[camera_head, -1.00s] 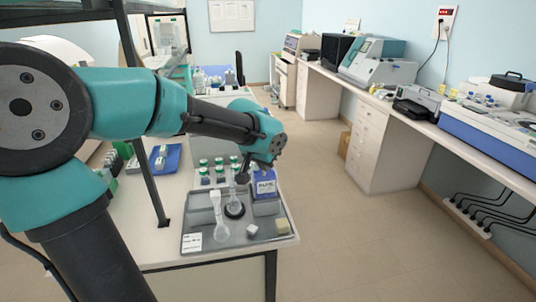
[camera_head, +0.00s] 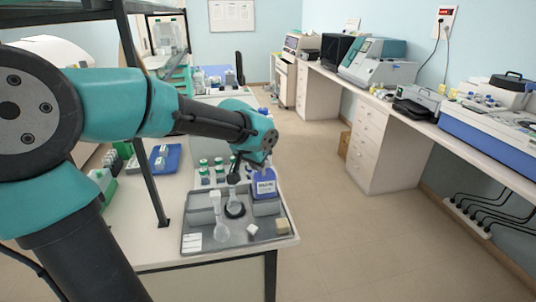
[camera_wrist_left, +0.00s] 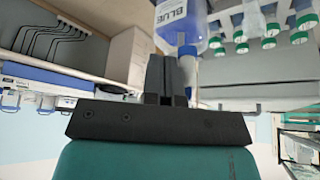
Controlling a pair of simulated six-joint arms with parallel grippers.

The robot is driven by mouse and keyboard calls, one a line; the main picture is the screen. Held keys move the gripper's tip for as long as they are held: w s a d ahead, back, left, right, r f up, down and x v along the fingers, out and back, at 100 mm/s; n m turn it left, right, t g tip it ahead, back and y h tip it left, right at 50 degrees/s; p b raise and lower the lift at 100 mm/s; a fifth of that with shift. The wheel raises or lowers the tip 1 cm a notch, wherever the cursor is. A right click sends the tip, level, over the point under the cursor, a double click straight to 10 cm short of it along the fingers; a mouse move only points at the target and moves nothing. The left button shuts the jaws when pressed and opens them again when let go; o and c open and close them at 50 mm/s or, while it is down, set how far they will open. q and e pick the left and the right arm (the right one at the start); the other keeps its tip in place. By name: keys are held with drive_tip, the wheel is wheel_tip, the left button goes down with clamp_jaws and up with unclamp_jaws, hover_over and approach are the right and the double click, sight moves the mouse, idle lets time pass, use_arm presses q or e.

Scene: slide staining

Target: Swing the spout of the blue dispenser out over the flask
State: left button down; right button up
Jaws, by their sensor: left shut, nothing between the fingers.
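The blue dispenser (camera_head: 264,185), a blue bottle with a white label, stands at the back right of the grey tray (camera_head: 205,242). Its label and a blue neck piece show close up in the wrist view (camera_wrist_left: 183,25). A clear flask (camera_head: 234,207) stands in a dark ring on the tray, left of the dispenser. My left gripper (camera_head: 234,178) points down above this flask and beside the dispenser. In the wrist view its dark fingers (camera_wrist_left: 163,68) are shut and empty, close beside the neck piece; contact cannot be told. The spout is not clear. My right gripper is not in view.
A second clear vessel (camera_head: 221,230) with a white top is at the front left of the tray. A white cube (camera_head: 252,230) and a tan block (camera_head: 282,227) lie at the front right. Several green-capped bottles (camera_head: 204,171) stand behind the tray. A dark shelf post (camera_head: 150,150) rises to the left.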

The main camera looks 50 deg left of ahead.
use_arm(q)
drive_tip(key=shift+a, duration=0.1)
drive_tip(key=shift+s+a, duration=0.65)
drive_tip(key=shift+a, duration=0.15)
drive_tip(key=shift+a, duration=0.1)
drive_tip(key=shift+s+a, duration=0.2)
drive_tip(key=shift+a, duration=0.3)
drive_tip(key=shift+s+a, duration=0.2)
drive_tip(key=shift+a, duration=0.25)
